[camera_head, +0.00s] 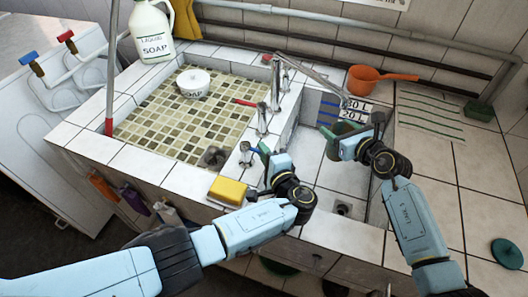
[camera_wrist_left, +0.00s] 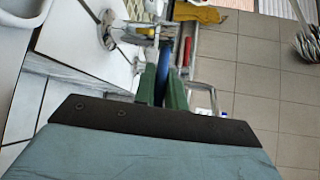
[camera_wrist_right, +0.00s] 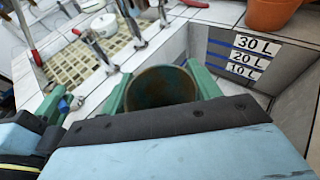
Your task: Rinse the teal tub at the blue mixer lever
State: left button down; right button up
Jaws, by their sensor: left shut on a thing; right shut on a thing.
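The teal tub (camera_head: 344,129) is over the right basin, below the end of the long spout (camera_head: 315,77). My right gripper (camera_head: 352,140) is shut on its wall. In the right wrist view the tub (camera_wrist_right: 160,88) is between the green fingers, its mouth open and its inside brownish. I cannot make out any running water.
A yellow sponge (camera_head: 228,190) lies on the front ledge near my left arm. A red lever (camera_head: 245,102) and taps stand between the basins. A soap jug (camera_head: 152,32), a white pot (camera_head: 194,82) and an orange ladle (camera_head: 370,80) stand farther back. The right counter is mostly clear.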

pick_arm(q)
jog(key=shift+s, duration=0.1)
jog(key=shift+s+a+m+t+h, duration=0.1)
jog(key=shift+s+m+t+h, duration=0.2)
jog(key=shift+m+h, duration=0.4)
jog(key=shift+s+a+m+t+h, duration=0.15)
jog(key=shift+m+t+h, duration=0.25)
jog(key=shift+h, duration=0.5)
jog(key=shift+s+a+m+t+h, duration=0.1)
jog(key=shift+s+m+t+h, duration=0.15)
jog(key=shift+m+h, duration=0.45)
jog(key=c, duration=1.5)
grip_release()
jog(key=shift+o, duration=0.2)
jog(key=v, duration=1.2)
